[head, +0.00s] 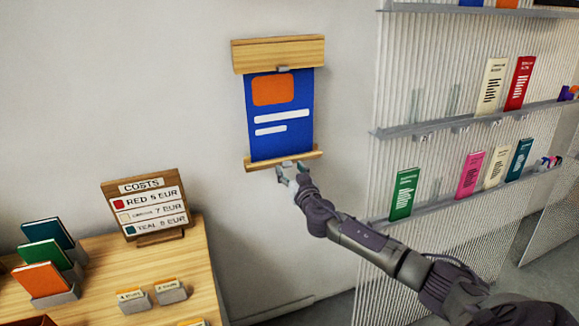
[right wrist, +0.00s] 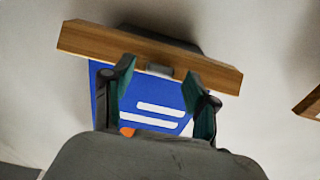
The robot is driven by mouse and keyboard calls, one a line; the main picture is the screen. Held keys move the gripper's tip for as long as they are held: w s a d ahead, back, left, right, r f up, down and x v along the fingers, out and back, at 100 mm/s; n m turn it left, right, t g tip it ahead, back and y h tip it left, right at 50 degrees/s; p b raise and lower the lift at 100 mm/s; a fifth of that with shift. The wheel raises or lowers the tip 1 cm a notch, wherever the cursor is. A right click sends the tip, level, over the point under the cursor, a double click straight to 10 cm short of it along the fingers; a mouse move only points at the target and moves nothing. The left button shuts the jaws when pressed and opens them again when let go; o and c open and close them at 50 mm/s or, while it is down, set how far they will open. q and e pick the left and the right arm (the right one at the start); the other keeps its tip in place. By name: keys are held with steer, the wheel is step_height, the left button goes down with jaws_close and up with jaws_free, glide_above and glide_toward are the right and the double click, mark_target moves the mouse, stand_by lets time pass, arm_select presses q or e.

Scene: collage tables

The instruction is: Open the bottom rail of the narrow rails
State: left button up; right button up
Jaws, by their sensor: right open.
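A blue poster (head: 279,115) with an orange patch and white bars hangs on the wall. A wide wooden top rail (head: 278,53) with a small grey tab (head: 284,69) is at its upper edge. A thin wooden bottom rail (head: 262,162) runs along its lower edge. My right gripper (head: 292,169) is just below the bottom rail, open. In the right wrist view, the rail (right wrist: 90,40) lies across the top, and its grey tab (right wrist: 158,71) shows between the open fingers (right wrist: 158,78). I cannot tell whether they touch it. My left gripper is not in view.
A wooden table (head: 178,262) at lower left holds a costs sign (head: 148,206), books on stands (head: 42,278) and small labels. A ribbed panel with shelves (head: 440,205) of books is at right. The wall around the poster is bare.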

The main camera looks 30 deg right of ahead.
steer(key=shift+w+d, duration=0.15)
steer(key=shift+w, duration=0.35)
